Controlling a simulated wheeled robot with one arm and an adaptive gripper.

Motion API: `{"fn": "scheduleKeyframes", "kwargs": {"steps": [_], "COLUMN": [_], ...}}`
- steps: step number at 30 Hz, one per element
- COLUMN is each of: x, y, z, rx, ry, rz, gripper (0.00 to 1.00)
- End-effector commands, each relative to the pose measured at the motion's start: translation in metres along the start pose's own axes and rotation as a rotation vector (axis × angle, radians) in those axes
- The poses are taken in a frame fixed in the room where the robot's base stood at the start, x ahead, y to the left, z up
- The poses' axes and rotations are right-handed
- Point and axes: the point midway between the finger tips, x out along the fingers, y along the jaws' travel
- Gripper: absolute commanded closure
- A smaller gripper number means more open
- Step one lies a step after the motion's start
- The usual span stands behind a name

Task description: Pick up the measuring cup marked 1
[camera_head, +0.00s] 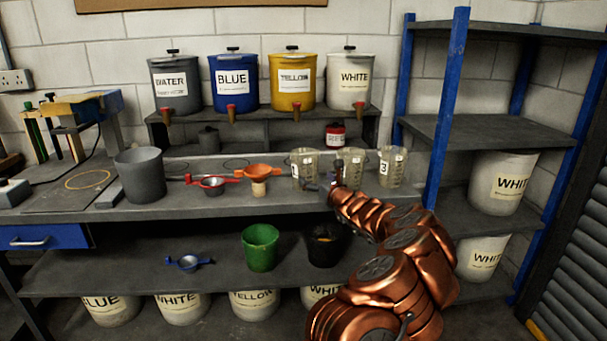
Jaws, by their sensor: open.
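Three clear measuring cups stand in a row at the right of the workbench. The left cup (309,172) has a white label whose mark is too small to read surely. The middle cup (357,164) is partly hidden behind my gripper and arm. The right cup (394,170) is marked 3. My gripper (323,177) is open at the end of the copper arm, close to the right side of the left cup and in front of the gap beside the middle cup. I cannot tell whether it touches the left cup.
A red-handled strainer (213,185), an orange funnel (260,174) and a grey bucket (140,175) stand left of the cups. Paint drums line the raised shelf (262,116) behind. A blue shelf post (446,110) rises at the right. Green (261,248) and black (325,250) buckets stand below.

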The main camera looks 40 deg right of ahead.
Motion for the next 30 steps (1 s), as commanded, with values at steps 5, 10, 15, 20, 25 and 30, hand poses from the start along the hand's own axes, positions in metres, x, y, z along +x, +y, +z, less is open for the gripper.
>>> {"fn": "scheduleKeyframes", "kwargs": {"steps": [5,10,15,20,25,30], "x": [0.014,0.021,0.033,0.046,0.059,0.068], "y": [0.002,0.002,0.004,0.005,0.004,0.005], "z": [0.001,0.0,0.0,-0.002,-0.001,-0.002], "rx": [-0.007,-0.005,-0.007,-0.005,-0.008,-0.006], "ry": [0.002,0.002,0.003,0.002,0.0,0.002], "rz": [0.002,0.002,0.005,0.005,0.003,0.004], "gripper": [0.0,0.0,0.0,0.0,0.0,0.0]}}
